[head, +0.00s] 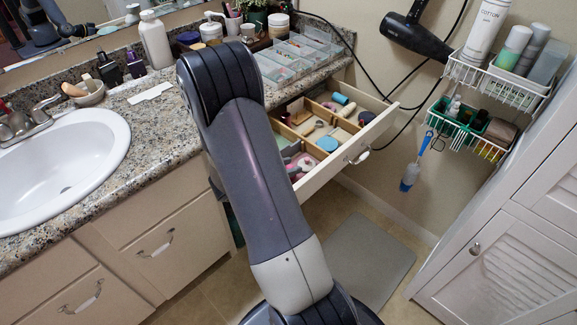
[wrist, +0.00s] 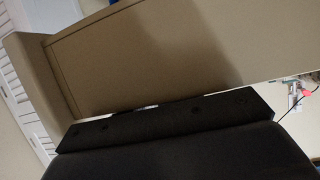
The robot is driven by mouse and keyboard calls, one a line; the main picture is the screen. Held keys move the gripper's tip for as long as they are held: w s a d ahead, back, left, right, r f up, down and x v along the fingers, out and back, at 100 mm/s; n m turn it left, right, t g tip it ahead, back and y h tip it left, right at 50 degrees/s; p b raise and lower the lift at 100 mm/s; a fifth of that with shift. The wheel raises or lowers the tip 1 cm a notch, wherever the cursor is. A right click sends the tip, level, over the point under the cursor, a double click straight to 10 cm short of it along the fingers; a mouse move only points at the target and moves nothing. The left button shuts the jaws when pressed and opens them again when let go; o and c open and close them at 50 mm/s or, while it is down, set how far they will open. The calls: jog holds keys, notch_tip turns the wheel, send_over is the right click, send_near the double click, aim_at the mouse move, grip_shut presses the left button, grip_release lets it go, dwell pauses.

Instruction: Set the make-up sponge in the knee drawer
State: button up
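The knee drawer (head: 345,157) stands pulled open under the counter in the head view, with wooden dividers and several small items inside. A pink item (head: 303,163) lies in its near compartment, partly behind my arm. I cannot pick out the make-up sponge for certain in either view. My gripper is hidden in the head view, below or behind my arm. In the wrist view a dark edge of my gripper (wrist: 165,125) lies close to a beige panel (wrist: 160,60). Its fingertips do not show clearly, and nothing held is visible.
A clear divided organizer (head: 290,58) sits on the counter above the drawer. The sink (head: 55,160) is at left. Wire baskets (head: 495,80) and a hair dryer (head: 415,38) hang on the wall. A white louvred cabinet (head: 520,240) stands at right. A grey mat (head: 365,260) lies on the floor.

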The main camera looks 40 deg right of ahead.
jog(key=shift+o, duration=1.3)
jog(key=shift+s+f, duration=0.2)
jog(key=shift+f, duration=0.2)
jog(key=shift+r, duration=0.35)
jog(key=r+p+v, duration=0.1)
jog(key=p+v, duration=0.2)
jog(key=v, duration=0.9)
jog(key=shift+w, duration=0.15)
